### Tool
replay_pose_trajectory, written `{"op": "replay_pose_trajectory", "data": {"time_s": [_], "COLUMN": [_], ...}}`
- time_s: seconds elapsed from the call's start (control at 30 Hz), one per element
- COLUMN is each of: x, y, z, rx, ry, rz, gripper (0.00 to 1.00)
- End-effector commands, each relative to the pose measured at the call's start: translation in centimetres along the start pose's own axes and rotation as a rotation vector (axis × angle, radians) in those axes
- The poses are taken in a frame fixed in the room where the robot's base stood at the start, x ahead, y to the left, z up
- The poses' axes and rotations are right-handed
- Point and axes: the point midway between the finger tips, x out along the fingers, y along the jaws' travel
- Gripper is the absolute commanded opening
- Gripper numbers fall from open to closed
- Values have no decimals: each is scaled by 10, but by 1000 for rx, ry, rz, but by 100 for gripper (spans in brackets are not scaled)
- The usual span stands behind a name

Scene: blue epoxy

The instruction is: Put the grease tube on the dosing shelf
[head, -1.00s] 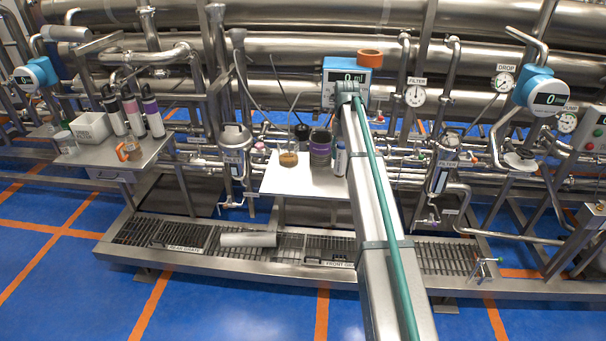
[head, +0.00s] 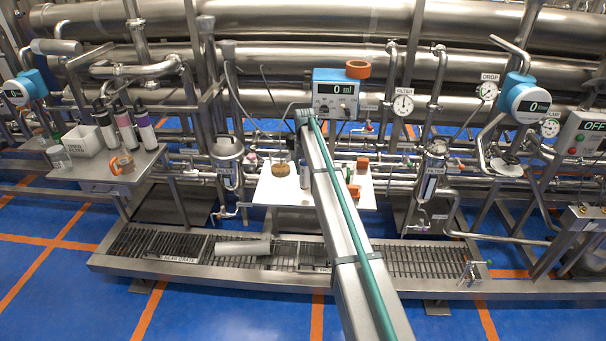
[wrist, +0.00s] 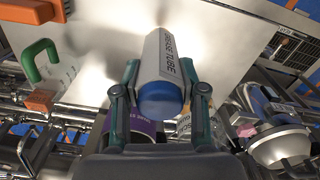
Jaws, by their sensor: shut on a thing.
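The grease tube (wrist: 163,60) is white with dark lettering and a blue end facing the wrist camera. My gripper (wrist: 160,92) is shut on it, with a finger on each side. In the head view the tube (head: 304,175) shows small and roughly upright, beside my arm and against the white dosing shelf (head: 270,190). The shelf also fills the upper middle of the wrist view (wrist: 110,55). I cannot tell whether the tube touches the shelf. My fingers are hidden behind my arm in the head view.
A jar with brown contents (head: 281,168) stands on the shelf left of the tube. Orange-topped items (head: 362,164) lie on its right side. A purple-labelled can (wrist: 141,128) is close by the left finger. The dosing unit (head: 335,93) is behind; the shelf's front left is clear.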

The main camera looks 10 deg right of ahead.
Motion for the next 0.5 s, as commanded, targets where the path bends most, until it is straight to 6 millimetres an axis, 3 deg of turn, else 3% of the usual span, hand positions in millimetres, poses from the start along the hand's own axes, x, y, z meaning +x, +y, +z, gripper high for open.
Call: {"op": "replay_pose_trajectory", "data": {"time_s": [0.17, 0.33, 0.5], "x": [11, 32, 40], "y": [-6, -5, -5], "z": [-9, -6, -6], "rx": [-1, 0, 0], "ry": [-2, -2, 1], "rz": [0, 0, 0], "gripper": [1, 1, 1]}}
